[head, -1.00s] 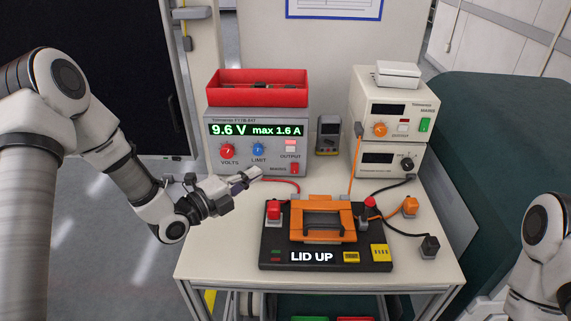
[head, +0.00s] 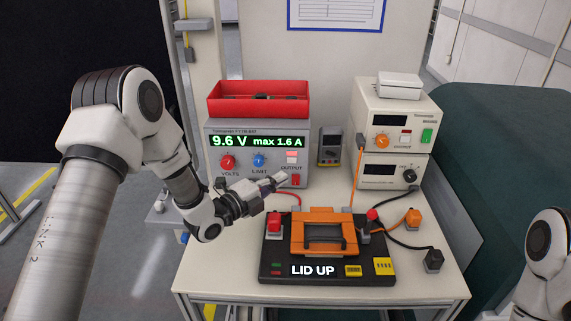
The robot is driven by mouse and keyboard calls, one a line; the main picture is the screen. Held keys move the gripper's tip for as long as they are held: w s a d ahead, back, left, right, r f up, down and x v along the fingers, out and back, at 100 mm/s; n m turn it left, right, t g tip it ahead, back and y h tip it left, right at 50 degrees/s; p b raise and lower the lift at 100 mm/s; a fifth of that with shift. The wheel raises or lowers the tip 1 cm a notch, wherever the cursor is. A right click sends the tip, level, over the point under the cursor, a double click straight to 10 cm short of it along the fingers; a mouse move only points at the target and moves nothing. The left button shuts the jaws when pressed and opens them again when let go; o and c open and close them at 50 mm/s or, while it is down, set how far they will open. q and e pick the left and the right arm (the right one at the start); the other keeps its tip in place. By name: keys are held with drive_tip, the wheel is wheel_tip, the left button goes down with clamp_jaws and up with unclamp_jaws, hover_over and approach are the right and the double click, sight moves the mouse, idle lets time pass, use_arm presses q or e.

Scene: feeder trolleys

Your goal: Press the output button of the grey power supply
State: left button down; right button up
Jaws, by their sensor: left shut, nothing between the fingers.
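The grey power supply (head: 217,172) stands at the back left of the table, its display reading 9.6 V max 1.6 A. Its output button (head: 291,156) is a pale pinkish square at the right of the front panel, above the OUTPUT label. My left gripper (head: 281,179) is shut and empty. In the picture its fingertips lie just below the OUTPUT label, beside the red mains switch (head: 296,180). I cannot tell whether they touch the panel. My right gripper is out of view; only part of my right arm shows at the right edge.
A black fixture (head: 327,271) with an orange clamp frame (head: 312,218) and a "LID UP" sign stands in front. Cream instruments (head: 367,123) are stacked at the right. A red tray (head: 258,104) sits on the grey supply. Leads with plugs lie across the table's right side.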

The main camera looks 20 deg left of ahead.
sight(296, 161)
use_arm(q)
drive_tip(key=w+p, duration=0.1)
drive_tip(key=w, duration=0.4)
drive_tip(key=shift+w, duration=0.45)
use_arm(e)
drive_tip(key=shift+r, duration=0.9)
